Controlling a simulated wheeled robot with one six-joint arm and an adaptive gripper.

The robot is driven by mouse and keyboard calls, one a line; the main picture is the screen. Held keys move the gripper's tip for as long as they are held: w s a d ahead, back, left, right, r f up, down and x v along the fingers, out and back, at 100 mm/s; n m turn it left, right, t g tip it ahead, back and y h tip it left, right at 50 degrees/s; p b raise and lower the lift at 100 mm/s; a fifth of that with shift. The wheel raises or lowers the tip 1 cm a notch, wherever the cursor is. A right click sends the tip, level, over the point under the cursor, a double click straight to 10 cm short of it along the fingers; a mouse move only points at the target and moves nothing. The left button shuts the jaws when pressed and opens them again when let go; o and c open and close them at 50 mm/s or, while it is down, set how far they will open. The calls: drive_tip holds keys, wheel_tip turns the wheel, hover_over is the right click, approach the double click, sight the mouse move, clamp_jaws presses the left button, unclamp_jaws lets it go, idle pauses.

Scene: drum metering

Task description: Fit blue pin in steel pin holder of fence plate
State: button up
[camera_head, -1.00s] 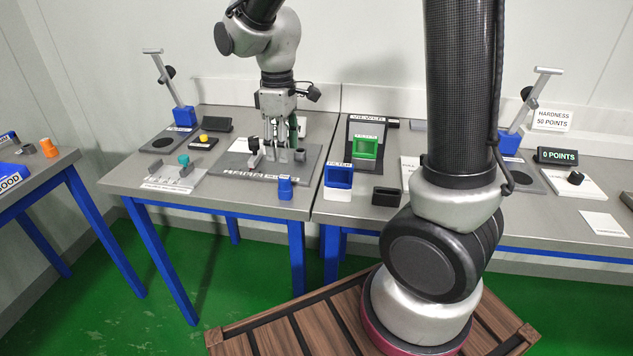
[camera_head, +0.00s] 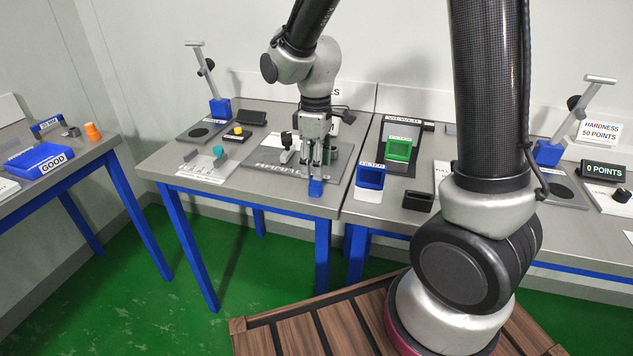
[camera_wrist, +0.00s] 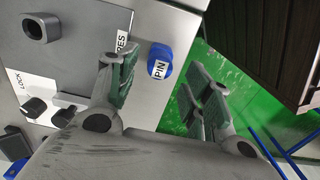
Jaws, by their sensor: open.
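The blue pin (camera_head: 316,188) stands near the front edge of the middle table, in front of the grey fence plate (camera_head: 341,158). Its blue body with a white PIN label (camera_wrist: 160,68) shows in the wrist view, beyond and between my fingertips. My gripper (camera_head: 318,163) is just above and behind the pin in the head view; its fingers (camera_wrist: 158,88) are apart, with nothing held. I cannot tell which is the pin holder. My gripper hides part of the plate.
Green floor drops away beyond the table's front edge.

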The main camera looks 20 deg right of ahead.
drive_tip(key=shift+f, duration=1.75)
clamp_jaws()
drive_tip(key=shift+r, duration=0.15)
drive_tip(key=shift+r, duration=2.85)
drive_tip(key=shift+r, duration=2.05)
